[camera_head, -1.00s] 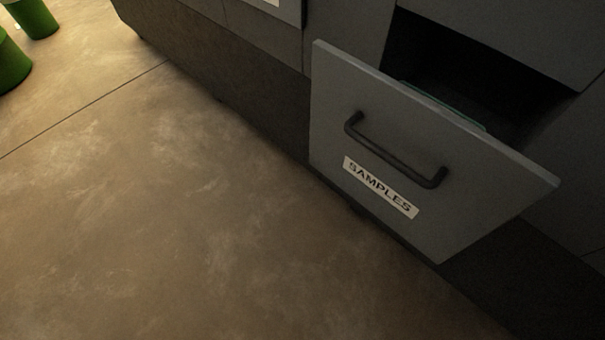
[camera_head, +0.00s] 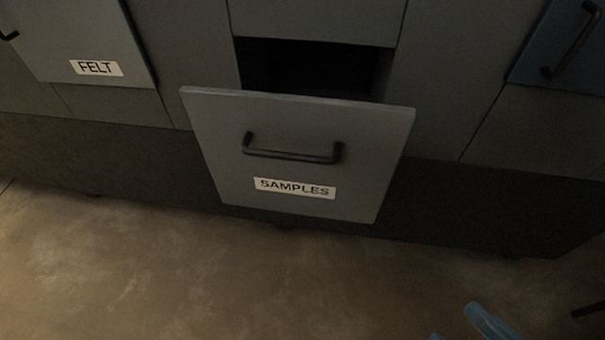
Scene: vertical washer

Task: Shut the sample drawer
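The sample drawer (camera_head: 365,165) stands pulled open in the middle of the grey cabinet. Its grey front carries a dark bar handle (camera_head: 292,154) and a white label reading SAMPLES (camera_head: 294,188). The dark opening (camera_head: 310,68) shows above and behind the front; its inside is too dark to make out. A blue-grey piece at the bottom right edge of the view may be part of my arm or gripper, but I cannot tell.
A bluish panel with a dark handle (camera_head: 570,40) is at the upper right. The brown floor (camera_head: 150,270) in front of the drawer is clear. A dark object shows at the right edge.

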